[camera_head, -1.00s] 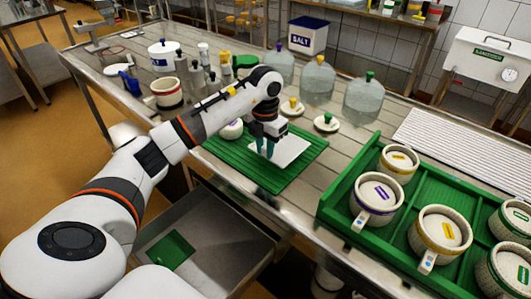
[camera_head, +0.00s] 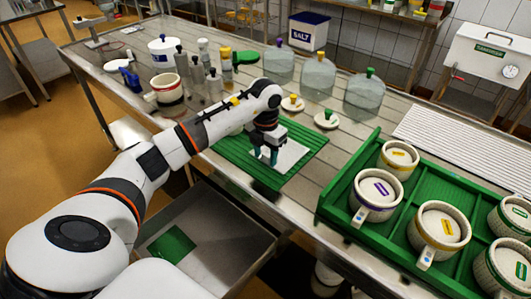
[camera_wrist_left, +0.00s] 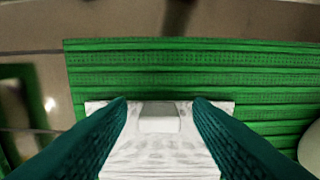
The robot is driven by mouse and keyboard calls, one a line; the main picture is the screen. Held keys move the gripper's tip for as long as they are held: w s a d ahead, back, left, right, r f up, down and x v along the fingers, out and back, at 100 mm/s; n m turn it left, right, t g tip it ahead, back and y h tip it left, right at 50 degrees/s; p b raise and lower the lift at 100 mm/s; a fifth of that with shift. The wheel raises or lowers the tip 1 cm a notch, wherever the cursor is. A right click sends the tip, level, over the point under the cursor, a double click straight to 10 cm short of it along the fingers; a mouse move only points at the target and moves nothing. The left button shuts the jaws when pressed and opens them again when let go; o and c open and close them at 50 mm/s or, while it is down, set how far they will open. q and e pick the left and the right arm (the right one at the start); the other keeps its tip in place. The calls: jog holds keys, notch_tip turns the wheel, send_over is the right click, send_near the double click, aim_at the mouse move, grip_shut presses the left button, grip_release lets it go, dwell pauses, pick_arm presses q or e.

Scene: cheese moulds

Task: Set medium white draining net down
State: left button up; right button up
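The medium white draining net (camera_head: 292,157) is a flat white sheet, lying flat at the green mat (camera_head: 312,143), near its front edge. In the left wrist view the net (camera_wrist_left: 160,160) lies below my fingers, with a small pale raised tab (camera_wrist_left: 160,122) between them. My left gripper (camera_head: 265,157) points down over the net's left part. In the left wrist view its teal fingers (camera_wrist_left: 160,112) stand apart, with a visible gap on each side of the tab, so it looks open. My right gripper is not in view.
A green crate (camera_head: 345,183) with several white moulds stands at the right. Glass jars (camera_head: 316,84) and small lids (camera_head: 326,120) stand behind the mat. Bottles and pots (camera_head: 165,92) stand at the back left. An open drawer (camera_head: 225,245) lies below the front edge.

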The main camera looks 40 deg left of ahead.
pick_arm(q)
jog(key=shift+r, duration=0.3)
notch_tip(320, 180, up, 12)
jog(key=b, duration=0.1)
jog(key=shift+f, duration=0.15)
jog(key=shift+s, duration=0.1)
dwell(0.4)
